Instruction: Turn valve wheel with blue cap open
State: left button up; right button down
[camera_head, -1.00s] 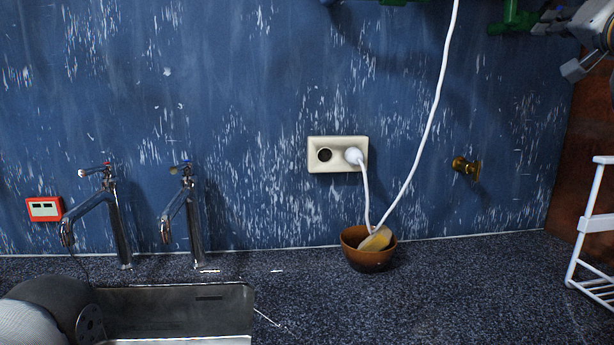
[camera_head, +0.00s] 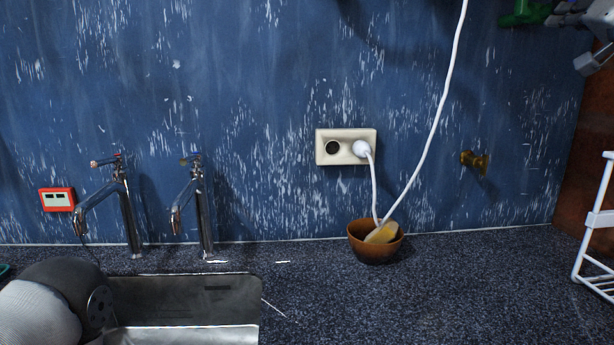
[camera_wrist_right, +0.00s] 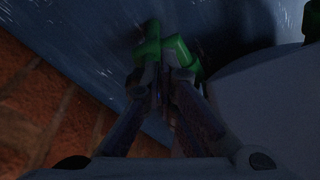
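A green pipe fitting (camera_head: 522,14) shows at the top right edge of the head view, against the blue wall. My right gripper (camera_head: 562,16) reaches in from the right with its fingertips at this fitting. In the right wrist view, my right gripper's fingers (camera_wrist_right: 165,85) come close together right at green parts (camera_wrist_right: 178,52). The picture is dark, and I cannot tell whether the fingers grip them. No valve wheel with a blue cap can be made out; the area above is cut off. My left gripper is not in view.
Two chrome taps (camera_head: 127,205) (camera_head: 203,210) stand behind a sink (camera_head: 185,300). A socket (camera_head: 346,147) with a white cord, a brown bowl (camera_head: 375,243), a brass fitting (camera_head: 475,161) and a white rack (camera_head: 596,225) are also there. The counter's middle is mostly clear.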

jog(key=shift+d+f, duration=0.35)
jog(key=shift+d, duration=0.25)
jog(key=shift+d+f, duration=0.3)
jog(key=shift+d, duration=0.25)
jog(key=v, duration=0.5)
jog(key=shift+s+d+r, duration=0.1)
jog(key=shift+s+d, duration=0.25)
jog(key=shift+s, duration=0.05)
